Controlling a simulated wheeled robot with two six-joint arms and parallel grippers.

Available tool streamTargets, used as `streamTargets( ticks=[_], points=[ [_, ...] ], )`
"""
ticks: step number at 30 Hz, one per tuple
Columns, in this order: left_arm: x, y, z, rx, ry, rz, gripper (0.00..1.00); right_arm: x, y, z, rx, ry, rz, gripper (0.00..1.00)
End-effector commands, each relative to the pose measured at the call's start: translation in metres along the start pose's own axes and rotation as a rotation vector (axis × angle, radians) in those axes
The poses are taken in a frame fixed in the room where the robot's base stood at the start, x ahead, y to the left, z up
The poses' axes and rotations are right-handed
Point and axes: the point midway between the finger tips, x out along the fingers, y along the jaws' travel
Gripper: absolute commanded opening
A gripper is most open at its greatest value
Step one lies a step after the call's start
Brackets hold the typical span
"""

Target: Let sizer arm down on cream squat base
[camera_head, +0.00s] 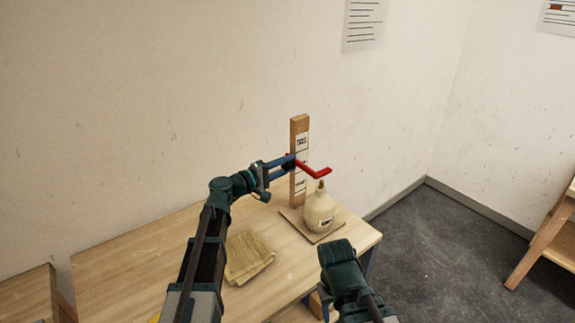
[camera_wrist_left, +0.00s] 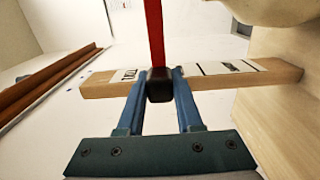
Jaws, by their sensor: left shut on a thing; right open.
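The sizer is an upright wooden post (camera_head: 299,128) with white labels. Its red sizer arm (camera_head: 312,169) sticks out to the right, with its end over the neck of the cream squat base (camera_head: 318,211). A small gap seems to show between them. My left gripper (camera_head: 291,160) is shut on the arm's dark grip (camera_wrist_left: 159,86), at the post. In the left wrist view, the red arm (camera_wrist_left: 155,32) runs away from the fingers, the post (camera_wrist_left: 275,75) lies across behind them, and the cream base (camera_wrist_left: 265,8) fills the upper right. My right gripper's fingers do not show.
The base and post stand on a thin board (camera_head: 333,231) on the wooden table (camera_head: 150,250). A stack of tan sheets (camera_head: 247,258) lies left of the base. My right forearm is at the table's front edge. The back left of the table is clear.

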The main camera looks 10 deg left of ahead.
Motion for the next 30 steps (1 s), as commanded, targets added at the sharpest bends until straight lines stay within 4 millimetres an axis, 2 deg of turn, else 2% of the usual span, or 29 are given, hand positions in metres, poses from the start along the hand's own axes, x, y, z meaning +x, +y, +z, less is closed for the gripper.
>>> streamTargets(
  ticks=[1, 8, 10, 30],
  points=[
    [0.0, -0.018, 0.0, 0.0, 0.0, 0.0, 0.0, 0.018, -0.002, -0.001, 0.0, 0.0, 0.0, 0.5],
    [-0.001, -0.056, 0.001, 0.003, -0.001, -0.005, 0.0, 0.054, -0.005, -0.003, 0.0, 0.0, 0.0, 0.5],
    [-0.001, -0.047, 0.001, 0.003, -0.002, -0.005, 0.0, 0.046, -0.004, -0.003, 0.0, 0.0, 0.0, 0.5],
    [-0.003, -0.049, 0.005, 0.003, -0.006, -0.005, 0.0, 0.047, -0.004, -0.003, 0.0, 0.0, 0.0, 0.5]
  ],
)
